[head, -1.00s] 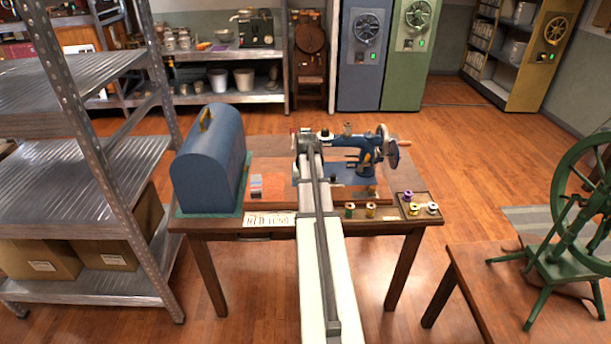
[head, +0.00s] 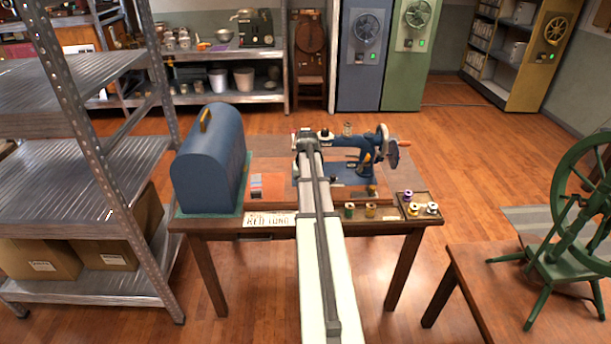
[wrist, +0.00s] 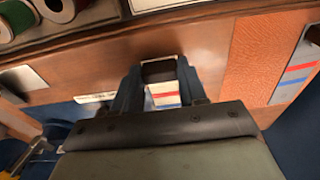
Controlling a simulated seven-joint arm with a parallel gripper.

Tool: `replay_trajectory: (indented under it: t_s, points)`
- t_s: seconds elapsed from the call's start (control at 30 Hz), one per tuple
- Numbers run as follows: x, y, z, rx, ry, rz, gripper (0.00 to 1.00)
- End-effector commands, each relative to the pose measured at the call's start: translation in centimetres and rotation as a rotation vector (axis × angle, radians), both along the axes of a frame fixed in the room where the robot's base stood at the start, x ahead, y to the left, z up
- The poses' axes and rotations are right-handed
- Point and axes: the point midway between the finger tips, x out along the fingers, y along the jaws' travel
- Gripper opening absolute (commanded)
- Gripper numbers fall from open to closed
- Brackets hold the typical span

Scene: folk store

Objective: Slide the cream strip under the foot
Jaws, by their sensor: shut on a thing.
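The blue sewing machine (head: 350,146) stands on the wooden table, its handwheel to the right. My gripper's end is hidden behind my own arm in the head view, at the left end of the machine. In the wrist view my gripper (wrist: 160,80) is shut, with a small dark block and the cream strip (wrist: 165,92) between its fingers. The strip has blue and red stripes. The foot is not clearly seen; part of the machine's metal and yellow parts (wrist: 38,150) shows at the lower left of the wrist view.
A blue domed case (head: 208,160) stands at the table's left. Thread spools (head: 432,208) sit on a tray at the right front. An orange cloth (wrist: 258,60) with striped samples beside it lies right in the wrist view.

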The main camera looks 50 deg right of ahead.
Motion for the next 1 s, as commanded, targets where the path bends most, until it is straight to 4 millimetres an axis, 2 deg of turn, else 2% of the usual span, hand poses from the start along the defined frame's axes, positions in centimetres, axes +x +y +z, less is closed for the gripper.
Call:
replay_trajectory:
  t_s: [0.07, 0.1, 0.4, 0.77, 1.0]
  points:
    - [0.0, 0.0, 0.0, 0.0, 0.0, 0.0, 0.22]
    - [0.0, 0.0, 0.0, 0.0, 0.0, 0.0, 0.43]
    - [0.0, 0.0, 0.0, 0.0, 0.0, 0.0, 0.71]
    - [0.0, 0.0, 0.5, -0.001, -0.001, 0.0, 0.71]
    - [-0.3, 0.3, 3.6, -0.002, -0.002, 0.0, 0.71]
